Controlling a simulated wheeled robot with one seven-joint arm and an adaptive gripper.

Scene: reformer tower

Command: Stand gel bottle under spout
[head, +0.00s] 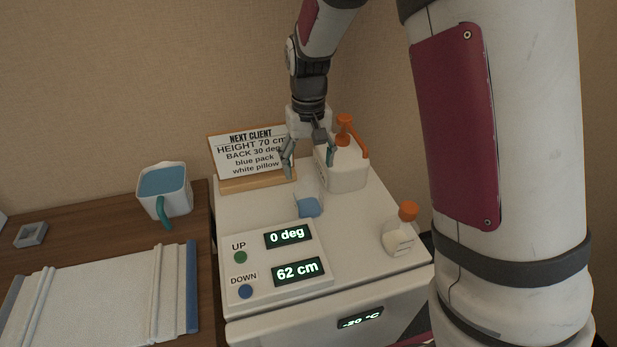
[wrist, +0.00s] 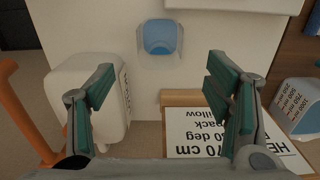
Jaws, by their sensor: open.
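A white jug (head: 347,172) with an orange pump and spout (head: 360,143) stands at the back right of the top. The jug also shows at the left of the wrist view (wrist: 75,85). My gripper (head: 309,162) is open and empty, pointing down beside the jug, near the sign. In the wrist view its fingers (wrist: 160,95) are spread with nothing between them.
A small blue-and-white container (head: 309,206) is on the tower top (head: 365,225), in front of my gripper. A sign (head: 250,153) stands at the back. A control panel (head: 270,262) fills the front left. A blue-filled jug (head: 165,188) is on the wooden table.

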